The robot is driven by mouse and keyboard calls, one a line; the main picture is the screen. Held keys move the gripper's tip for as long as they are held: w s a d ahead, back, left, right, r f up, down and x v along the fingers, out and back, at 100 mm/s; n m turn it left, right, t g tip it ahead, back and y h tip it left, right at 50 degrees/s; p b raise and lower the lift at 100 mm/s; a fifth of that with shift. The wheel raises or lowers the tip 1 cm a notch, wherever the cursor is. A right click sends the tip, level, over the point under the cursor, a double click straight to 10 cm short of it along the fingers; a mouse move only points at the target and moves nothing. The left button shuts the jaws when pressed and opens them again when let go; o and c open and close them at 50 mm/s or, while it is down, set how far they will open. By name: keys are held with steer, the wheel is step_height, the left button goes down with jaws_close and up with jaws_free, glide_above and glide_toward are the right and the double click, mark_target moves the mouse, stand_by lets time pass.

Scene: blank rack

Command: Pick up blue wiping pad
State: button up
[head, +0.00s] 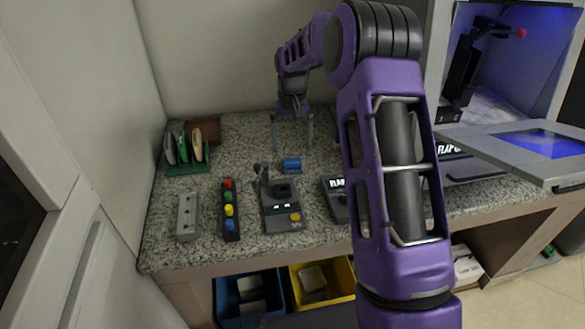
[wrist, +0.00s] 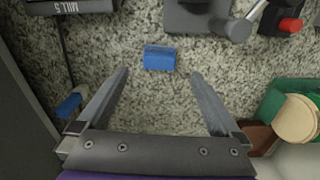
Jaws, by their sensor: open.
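The blue wiping pad (head: 291,164) lies on the speckled countertop, behind and to the right of a grey lever device. In the wrist view the pad (wrist: 159,58) is a small blue block lying just beyond my fingertips, roughly centred between them. My gripper (head: 292,148) points down at the counter near the pad, fingers spread wide. In the wrist view my gripper (wrist: 160,73) is open with only bare countertop between the fingers. The pad looks apart from both fingers.
The grey lever device (head: 282,208) stands in front of the pad. A coloured-button strip (head: 230,210) and a green rack with discs (head: 187,169) are at left. A blue-and-white item (wrist: 70,105) lies beside one finger. Blue (head: 222,297) and yellow bins sit below.

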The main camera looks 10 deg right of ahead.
mark_target(292, 160)
steer(key=shift+f+b, duration=0.5)
steer(key=shift+f, duration=3)
steer(key=c, duration=1.4)
steer(key=shift+r, duration=0.1)
step_height(292, 160, up, 10)
steer(key=shift+f+p, duration=0.1)
steer(key=shift+p, duration=0.65)
